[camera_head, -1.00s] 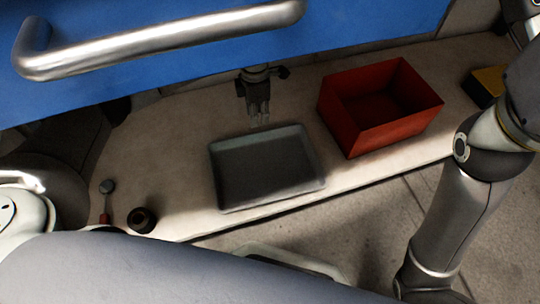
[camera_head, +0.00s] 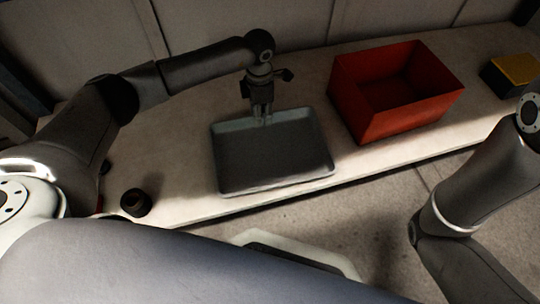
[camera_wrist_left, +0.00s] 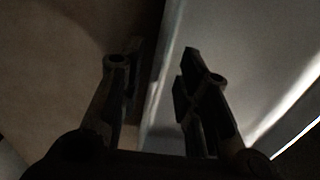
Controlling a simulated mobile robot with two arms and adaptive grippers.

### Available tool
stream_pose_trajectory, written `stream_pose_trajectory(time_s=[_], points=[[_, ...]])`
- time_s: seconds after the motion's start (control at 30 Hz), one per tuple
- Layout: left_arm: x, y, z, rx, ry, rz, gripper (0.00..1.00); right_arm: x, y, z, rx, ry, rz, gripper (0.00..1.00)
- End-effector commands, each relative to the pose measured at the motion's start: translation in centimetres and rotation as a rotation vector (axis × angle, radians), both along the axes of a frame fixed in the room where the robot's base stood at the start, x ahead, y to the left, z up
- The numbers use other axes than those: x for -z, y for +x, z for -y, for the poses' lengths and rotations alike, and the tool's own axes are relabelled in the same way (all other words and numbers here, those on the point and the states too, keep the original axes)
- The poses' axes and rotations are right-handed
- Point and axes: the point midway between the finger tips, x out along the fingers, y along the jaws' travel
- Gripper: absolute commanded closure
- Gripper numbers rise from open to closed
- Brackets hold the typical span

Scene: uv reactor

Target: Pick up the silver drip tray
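The silver drip tray (camera_head: 272,160) is a shallow, grey, rectangular pan lying flat on the bench in the head view. My left gripper (camera_head: 263,119) points down at the tray's far rim. In the left wrist view my left gripper (camera_wrist_left: 157,75) has its two fingers apart. The rim of the drip tray (camera_wrist_left: 163,85) runs between them, with the tray's inside on the right. I cannot tell whether either finger touches it. My right arm comes in at the right edge of the head view, but its gripper is out of view.
A red open box (camera_head: 385,112) stands just right of the tray. A yellow-topped dark box (camera_head: 512,72) is farther right. A small dark round object (camera_head: 135,203) sits at the bench's left. The bench (camera_head: 185,140) is bare left of the tray, and its front edge runs close to the tray.

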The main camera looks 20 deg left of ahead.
Motion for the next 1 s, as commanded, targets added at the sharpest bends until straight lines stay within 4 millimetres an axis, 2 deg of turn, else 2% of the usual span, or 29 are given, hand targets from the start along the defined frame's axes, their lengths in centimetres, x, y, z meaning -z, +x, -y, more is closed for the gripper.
stream_pose_trajectory(time_s=[0.03, 0.1, 0.43, 0.7, 1.0], points=[[0.92, -0.02, 0.07, 0.001, -0.001, -0.001, 0.69, 0.82, 0.11, -0.01, 0.000, 0.000, -0.003, 0.71], [1.29, -0.02, 0.08, 0.001, -0.001, 0.000, 0.69, 1.07, 0.12, -0.01, 0.000, 0.000, -0.003, 0.71], [1.41, -0.02, 0.10, 0.001, -0.001, 0.000, 0.69, 1.09, 0.12, -0.02, 0.001, -0.001, -0.004, 0.71], [1.41, -0.03, 0.10, 0.001, -0.001, 0.000, 1.00, 1.10, 0.10, -0.02, 0.001, -0.001, -0.003, 0.71], [1.32, 0.03, 0.14, 0.001, -0.002, 0.000, 1.00, 1.09, 0.10, -0.03, 0.000, -0.001, -0.003, 0.71]])
